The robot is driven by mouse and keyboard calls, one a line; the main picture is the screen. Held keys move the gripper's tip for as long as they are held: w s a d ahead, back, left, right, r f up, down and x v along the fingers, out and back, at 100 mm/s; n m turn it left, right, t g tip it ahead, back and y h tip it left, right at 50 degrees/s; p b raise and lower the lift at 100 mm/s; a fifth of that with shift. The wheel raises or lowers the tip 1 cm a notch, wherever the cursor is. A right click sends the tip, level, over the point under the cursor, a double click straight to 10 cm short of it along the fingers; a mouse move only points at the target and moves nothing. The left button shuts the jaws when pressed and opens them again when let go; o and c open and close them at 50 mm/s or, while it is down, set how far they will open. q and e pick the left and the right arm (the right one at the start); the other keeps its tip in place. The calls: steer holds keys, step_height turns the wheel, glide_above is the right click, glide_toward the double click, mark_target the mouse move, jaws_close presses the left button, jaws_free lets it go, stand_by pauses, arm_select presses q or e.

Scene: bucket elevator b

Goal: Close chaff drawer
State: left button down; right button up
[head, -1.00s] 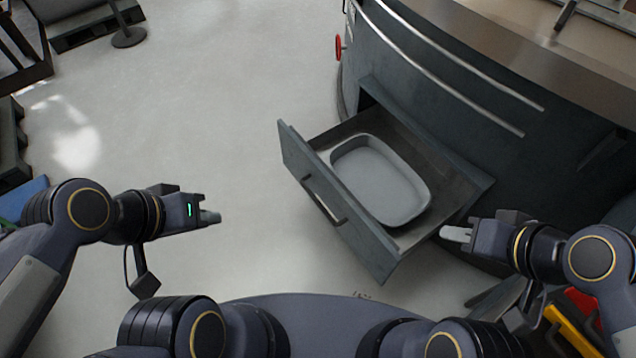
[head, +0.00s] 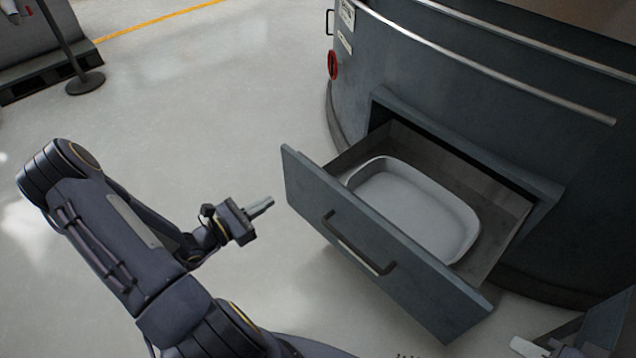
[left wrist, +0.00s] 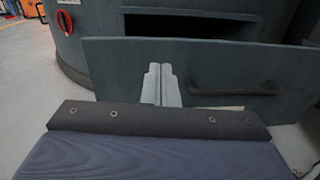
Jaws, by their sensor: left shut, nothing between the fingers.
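The chaff drawer (head: 375,245) stands pulled out of the round dark machine, with a pale tray (head: 415,210) inside it. Its front has a dark bar handle (head: 357,243). My left gripper (head: 262,207) is shut and empty, to the left of the drawer front and apart from it in the head view. In the left wrist view the shut fingers (left wrist: 161,85) point at the drawer front (left wrist: 125,68), left of the handle (left wrist: 235,89). At the head view's lower right edge a pale fingertip (head: 526,347) of my right gripper shows; its jaw state is unclear.
The round machine body (head: 470,115) fills the upper right, with metal rails and a red wheel (head: 333,65) on its left side. A post with a round base (head: 85,83) stands at the upper left. The floor left of the drawer is clear.

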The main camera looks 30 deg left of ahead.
arm_select(q)
steer(key=a+f+n+y, duration=0.1)
steer(key=f, duration=0.1)
steer(key=b, duration=0.4)
glide_toward(311, 172)
steer(key=x, duration=0.6)
steer(key=shift+w+d, duration=0.2)
steer(key=shift+w, duration=0.15)
